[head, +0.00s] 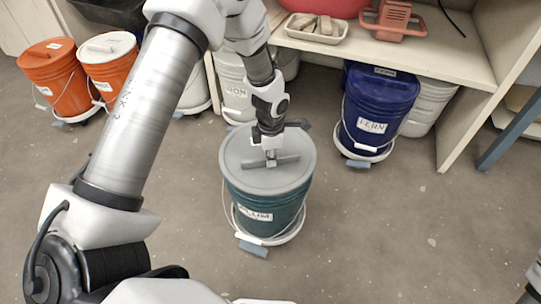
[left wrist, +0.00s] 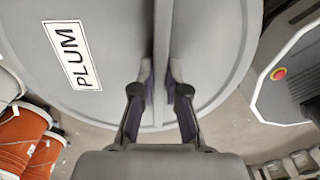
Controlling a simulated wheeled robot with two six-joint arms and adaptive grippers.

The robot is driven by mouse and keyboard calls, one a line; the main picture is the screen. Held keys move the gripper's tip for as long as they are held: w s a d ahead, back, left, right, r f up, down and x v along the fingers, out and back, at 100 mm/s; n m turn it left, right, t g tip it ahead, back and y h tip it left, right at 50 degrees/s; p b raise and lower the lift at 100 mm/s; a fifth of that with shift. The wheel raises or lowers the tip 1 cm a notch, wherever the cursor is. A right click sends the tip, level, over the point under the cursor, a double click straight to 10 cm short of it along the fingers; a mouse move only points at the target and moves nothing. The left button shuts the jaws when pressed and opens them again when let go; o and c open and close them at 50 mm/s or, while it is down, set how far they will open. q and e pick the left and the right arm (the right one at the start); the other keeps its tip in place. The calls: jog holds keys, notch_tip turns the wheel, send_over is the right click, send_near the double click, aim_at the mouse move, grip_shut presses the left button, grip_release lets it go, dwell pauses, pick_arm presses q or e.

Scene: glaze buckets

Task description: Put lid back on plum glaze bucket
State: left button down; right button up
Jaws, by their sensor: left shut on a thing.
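The plum bucket (head: 265,205) is teal with a partly readable white label and stands on a small wheeled base in the middle of the floor. Its round grey lid (head: 240,170) lies level over the bucket's mouth; I cannot tell whether it is fully seated. My left gripper (head: 270,155) comes down from above and is shut on the lid's raised bar handle (head: 287,160). In the left wrist view the lid (left wrist: 110,30) carries a PLUM label, and the gripper's fingers (left wrist: 161,88) are on both sides of the bar. My right gripper is not in view.
A blue Fern bucket (head: 380,110) stands to the right, near a shelf (head: 440,60) holding a tray (head: 314,28). Orange buckets (head: 57,80) stand at the far left. White buckets (head: 232,85) sit under the shelf behind. The floor (head: 400,220) at front right is clear.

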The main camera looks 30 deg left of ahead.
pick_arm(q)
jog(key=shift+f, duration=0.1)
dwell(0.3)
jog(key=c, duration=0.6)
grip_release()
jog(key=shift+c, duration=0.2)
notch_tip(320, 180, up, 7)
jog(key=p, duration=0.7)
jog(key=shift+c, duration=0.3)
